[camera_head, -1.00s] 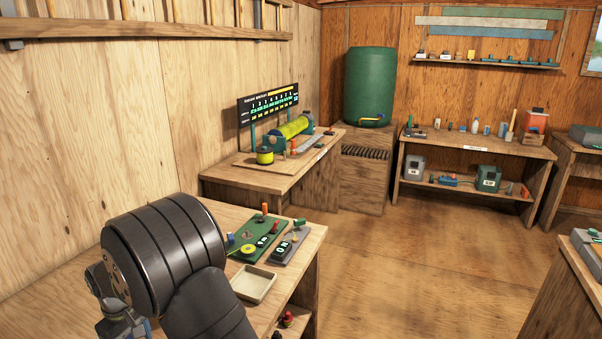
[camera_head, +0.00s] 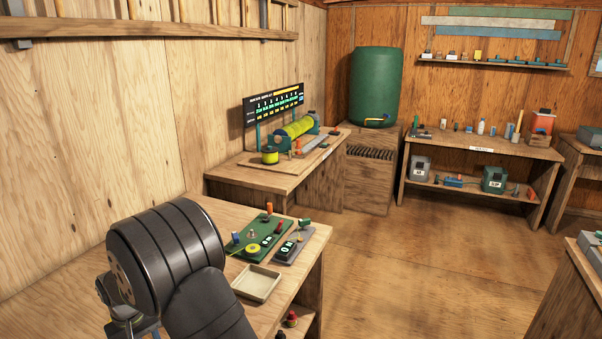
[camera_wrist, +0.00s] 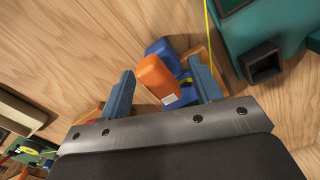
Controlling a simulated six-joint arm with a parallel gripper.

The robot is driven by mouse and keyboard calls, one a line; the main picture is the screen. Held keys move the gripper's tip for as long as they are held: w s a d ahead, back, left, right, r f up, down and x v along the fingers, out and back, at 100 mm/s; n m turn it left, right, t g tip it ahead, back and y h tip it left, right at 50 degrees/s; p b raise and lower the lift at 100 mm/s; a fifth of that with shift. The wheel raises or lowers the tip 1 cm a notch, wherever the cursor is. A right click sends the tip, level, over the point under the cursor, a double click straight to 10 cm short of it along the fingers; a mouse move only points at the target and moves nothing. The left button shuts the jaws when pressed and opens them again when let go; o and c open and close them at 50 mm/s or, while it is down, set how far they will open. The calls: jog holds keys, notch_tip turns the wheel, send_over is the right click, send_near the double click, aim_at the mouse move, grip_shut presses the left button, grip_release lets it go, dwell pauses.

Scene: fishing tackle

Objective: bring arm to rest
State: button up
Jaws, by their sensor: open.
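My arm fills the lower left of the head view, its dark wrist joint above the near bench (camera_head: 213,207). Part of my gripper (camera_head: 130,325) shows at the bottom edge there. In the wrist view my gripper (camera_wrist: 163,84) has its two blue-grey fingers spread apart. An orange block-like object (camera_wrist: 158,80) with a small white label and a blue object (camera_wrist: 160,48) show between and beyond the fingers. I cannot tell whether the fingers touch them. Wood grain lies behind them.
The near bench holds a green board (camera_head: 258,240), a grey device (camera_head: 292,246) and a shallow cream tray (camera_head: 257,284). Behind it, another bench (camera_head: 262,177) carries a yellow spool. A green barrel (camera_head: 376,85) stands in the corner. The floor (camera_head: 420,270) to the right is clear.

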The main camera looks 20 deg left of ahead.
jog(key=shift+m, duration=1.2)
notch_tip(320, 180, up, 10)
jog(key=shift+f, duration=0.2)
jog(key=n, duration=0.4)
jog(key=shift+f, duration=0.15)
jog(key=n, duration=0.5)
jog(key=shift+f+n, duration=0.2)
jog(key=shift+n, duration=0.1)
